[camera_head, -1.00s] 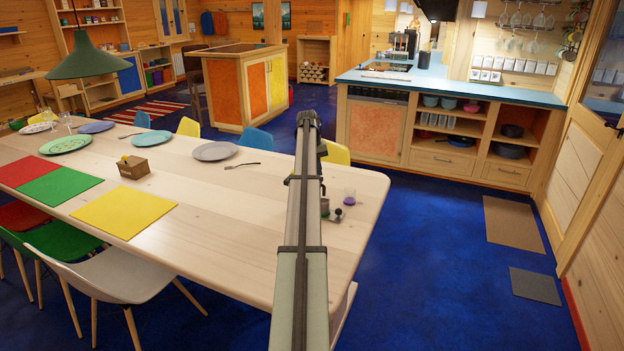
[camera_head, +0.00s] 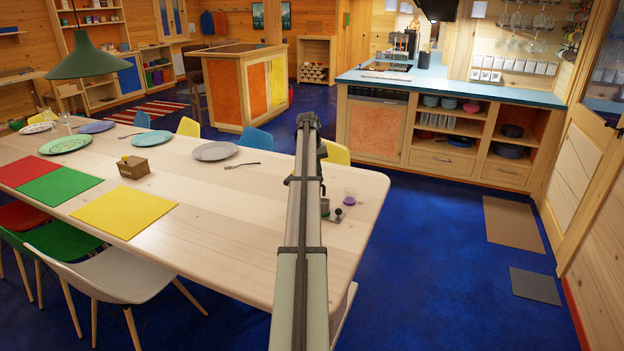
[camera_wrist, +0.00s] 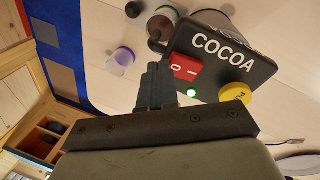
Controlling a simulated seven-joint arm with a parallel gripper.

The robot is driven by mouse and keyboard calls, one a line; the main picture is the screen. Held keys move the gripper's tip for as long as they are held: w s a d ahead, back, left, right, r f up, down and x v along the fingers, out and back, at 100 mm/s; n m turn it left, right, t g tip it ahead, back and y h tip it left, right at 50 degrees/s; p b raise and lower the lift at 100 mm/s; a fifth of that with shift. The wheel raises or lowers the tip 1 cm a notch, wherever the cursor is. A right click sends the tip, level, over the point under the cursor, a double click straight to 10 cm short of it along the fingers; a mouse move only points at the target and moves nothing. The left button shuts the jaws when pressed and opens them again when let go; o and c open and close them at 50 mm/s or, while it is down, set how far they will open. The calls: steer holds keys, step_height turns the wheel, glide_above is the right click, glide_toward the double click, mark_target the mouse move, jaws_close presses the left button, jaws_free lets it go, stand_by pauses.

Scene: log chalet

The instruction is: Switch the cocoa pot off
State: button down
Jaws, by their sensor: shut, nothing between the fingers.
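The cocoa pot shows in the wrist view as a metal body (camera_wrist: 214,20) with a dark panel (camera_wrist: 236,67) lettered COCOA. A red rocker switch (camera_wrist: 185,67) marked O and I sits on the panel. A green lamp (camera_wrist: 191,92) glows beside it, and a yellow round button (camera_wrist: 236,93) is at the panel's lower right. My gripper (camera_wrist: 158,68) is shut and empty, its fingertips just left of the red switch. I cannot tell whether they touch it.
A clear cup with purple (camera_head: 349,197) stands on the wooden table (camera_head: 240,195) right of my arm; it also shows in the wrist view (camera_wrist: 122,58). A grey cylinder (camera_wrist: 163,22) and dark balls are close by. Plates, coloured mats and a small box (camera_head: 133,168) lie farther left.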

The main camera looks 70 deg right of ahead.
steer(key=shift+f, duration=0.35)
steer(key=shift+r, duration=0.1)
steer(key=shift+r, duration=0.6)
stand_by(0.6)
steer(key=shift+r, duration=2.55)
